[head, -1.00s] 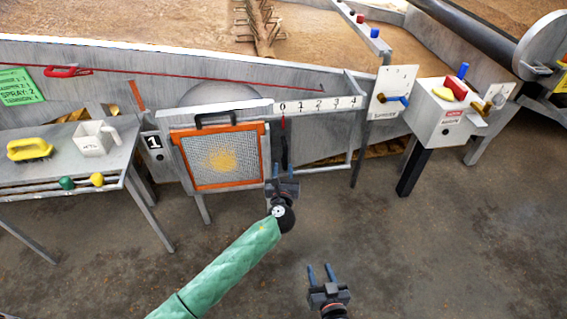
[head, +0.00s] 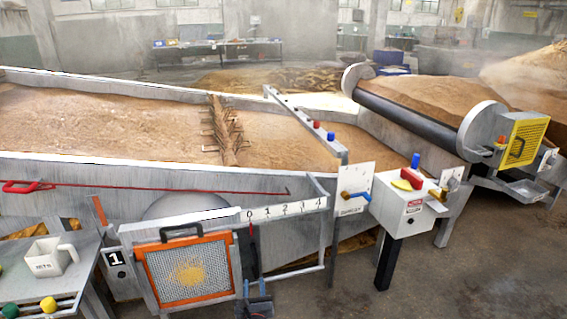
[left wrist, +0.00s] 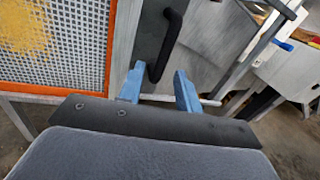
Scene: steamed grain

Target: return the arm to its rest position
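My left gripper (head: 257,287) shows at the bottom edge of the head view, in front of the grey bed and just right of the orange-framed mesh screen (head: 188,271). In the left wrist view its two blue fingers (left wrist: 160,86) stand apart with nothing held between them. A black handle (left wrist: 169,40) on a grey panel lies beyond the fingers, its lower end showing in the gap. I cannot tell its exact distance from them. My right gripper is not in view.
A 0-to-4 scale (head: 290,209) runs above the handle. A control box (head: 405,208) on a dark leg stands to the right. A side table with a white cup (head: 50,258) is at the left. Open concrete floor (head: 500,270) lies at the lower right.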

